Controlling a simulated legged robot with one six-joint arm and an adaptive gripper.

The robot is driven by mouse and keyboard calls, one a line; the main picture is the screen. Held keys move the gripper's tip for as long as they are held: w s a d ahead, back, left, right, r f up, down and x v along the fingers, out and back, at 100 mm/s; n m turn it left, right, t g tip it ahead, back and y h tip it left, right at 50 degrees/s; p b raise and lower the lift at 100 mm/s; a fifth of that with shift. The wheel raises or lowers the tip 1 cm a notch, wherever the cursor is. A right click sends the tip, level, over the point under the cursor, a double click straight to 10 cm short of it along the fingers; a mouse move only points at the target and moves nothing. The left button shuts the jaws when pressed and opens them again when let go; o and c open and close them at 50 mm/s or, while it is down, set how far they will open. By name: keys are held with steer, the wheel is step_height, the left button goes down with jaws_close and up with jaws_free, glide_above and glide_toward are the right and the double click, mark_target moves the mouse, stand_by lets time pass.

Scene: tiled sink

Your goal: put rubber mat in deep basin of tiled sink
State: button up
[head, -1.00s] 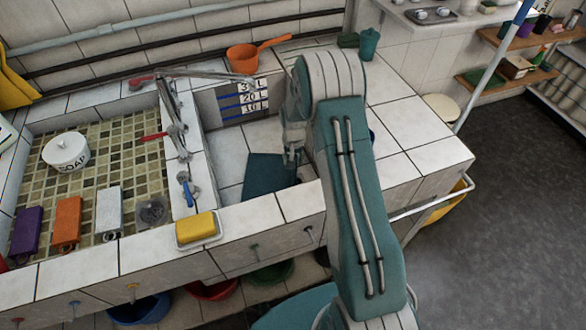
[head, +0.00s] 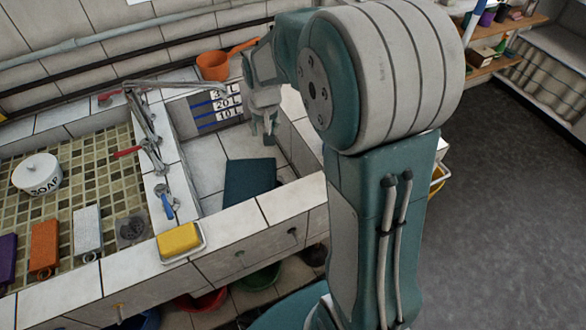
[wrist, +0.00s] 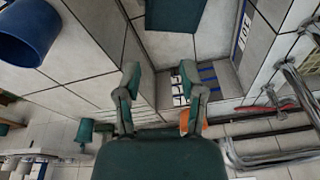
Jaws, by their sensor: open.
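The rubber mat is a dark teal rectangle (head: 249,180) lying on the floor of the deep basin (head: 207,180), close to its front wall. It also shows at the top edge of the wrist view (wrist: 174,12), partly cut off. The basin has white tiles and a litre scale on its back wall. My gripper (head: 268,126) is over the back right part of the basin, apart from the mat. In the wrist view its two fingers (wrist: 160,76) are spread with nothing between them.
An orange saucepan (head: 213,66) stands behind the basin. A faucet (head: 150,135) and a sponge dish (head: 180,241) are left of it. The mosaic basin holds a soap pot (head: 37,174) and coloured blocks. A blue container (wrist: 27,32) shows in the wrist view.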

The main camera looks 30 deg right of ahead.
steer(key=s+a+r+n+t, duration=0.1)
steer(key=s+a+r, duration=0.1)
steer(key=s+r, duration=0.4)
steer(key=s+a+r+n+t, duration=0.1)
steer(key=s+r, duration=0.5)
steer(key=s, duration=1.1)
steer(key=shift+s+a+r+n+t, duration=0.25)
steer(key=shift+a+r+n+t, duration=0.15)
steer(key=shift+t, duration=0.3)
